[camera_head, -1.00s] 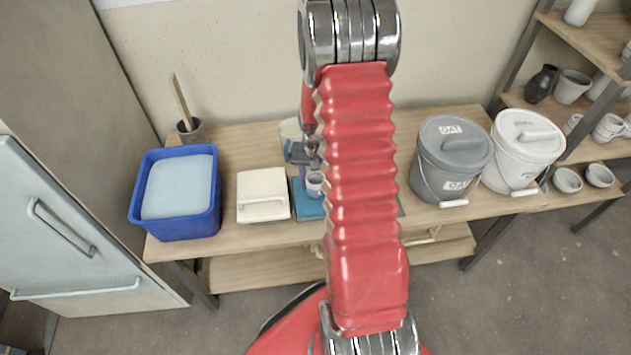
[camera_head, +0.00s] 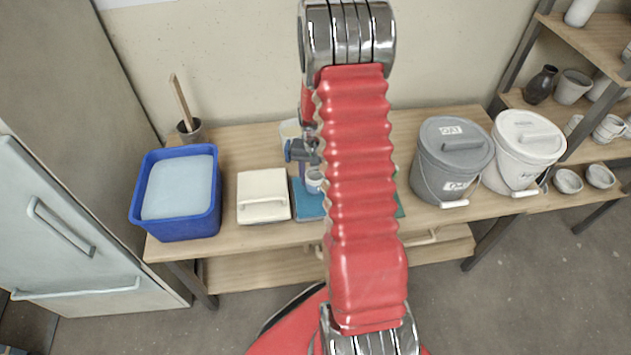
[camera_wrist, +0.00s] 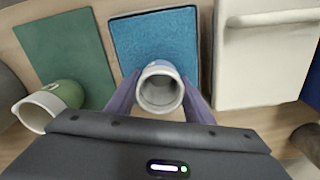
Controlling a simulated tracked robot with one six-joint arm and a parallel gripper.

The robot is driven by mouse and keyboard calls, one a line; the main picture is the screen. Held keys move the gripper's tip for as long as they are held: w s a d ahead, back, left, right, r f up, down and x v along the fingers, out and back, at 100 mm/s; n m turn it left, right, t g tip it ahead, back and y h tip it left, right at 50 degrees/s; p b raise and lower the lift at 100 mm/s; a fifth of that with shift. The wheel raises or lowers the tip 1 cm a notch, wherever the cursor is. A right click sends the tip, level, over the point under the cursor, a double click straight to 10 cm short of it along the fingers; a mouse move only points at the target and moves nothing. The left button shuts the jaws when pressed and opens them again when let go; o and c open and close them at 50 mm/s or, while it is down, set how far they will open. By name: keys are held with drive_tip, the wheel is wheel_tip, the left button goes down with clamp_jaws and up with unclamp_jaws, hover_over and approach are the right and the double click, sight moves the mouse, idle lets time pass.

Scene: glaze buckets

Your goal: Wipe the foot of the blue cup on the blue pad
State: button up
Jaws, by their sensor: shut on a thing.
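The blue cup (camera_wrist: 160,92) is held upright between the fingers of my gripper (camera_wrist: 161,103), with its pale grey inside facing the wrist camera and a little blue showing on its far side. The cup also shows, small, in the head view (camera_head: 314,182). The blue pad (camera_wrist: 155,40) lies flat on the table, beyond and partly under the cup in the wrist view. In the head view the pad (camera_head: 308,205) is partly hidden by my arm. The cup's foot is hidden, so I cannot tell whether it touches the pad.
A green pad (camera_wrist: 62,55) and a green cup (camera_wrist: 50,104) are left of the blue pad in the wrist view. A cream lidded box (camera_head: 263,190) and a blue tub (camera_head: 210,218) stand left in the head view. Grey (camera_head: 435,172) and white (camera_head: 505,160) buckets stand right.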

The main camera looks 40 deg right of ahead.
drive_tip(key=shift+w+d, duration=0.4)
drive_tip(key=shift+w, duration=0.25)
drive_tip(key=shift+s+a+r, duration=0.1)
drive_tip(key=shift+s+a, duration=0.5)
drive_tip(key=shift+s, duration=0.4)
drive_tip(key=shift+s+a+f, duration=0.1)
drive_tip(key=shift+s+a, duration=0.5)
drive_tip(key=shift+s, duration=0.45)
drive_tip(key=shift+s+a+r, duration=0.1)
drive_tip(key=shift+s+a, duration=0.5)
drive_tip(key=shift+s, duration=0.4)
drive_tip(key=shift+w, duration=0.15)
drive_tip(key=shift+w+d, duration=0.6)
drive_tip(key=shift+w, duration=0.35)
drive_tip(key=shift+w+d, duration=0.6)
drive_tip(key=shift+w, duration=0.4)
drive_tip(key=shift+w+d, duration=0.6)
drive_tip(key=shift+w, duration=0.35)
drive_tip(key=shift+s+a, duration=0.1)
drive_tip(key=shift+s, duration=0.05)
drive_tip(key=shift+s+a+f, duration=0.1)
drive_tip(key=shift+s+a, duration=0.5)
drive_tip(key=shift+s, duration=0.4)
drive_tip(key=shift+s+a+f, duration=0.1)
drive_tip(key=shift+s+a, duration=0.5)
drive_tip(key=shift+s, duration=0.45)
drive_tip(key=shift+s+a+f, duration=0.1)
drive_tip(key=shift+s+a, duration=0.5)
drive_tip(key=shift+s, duration=0.4)
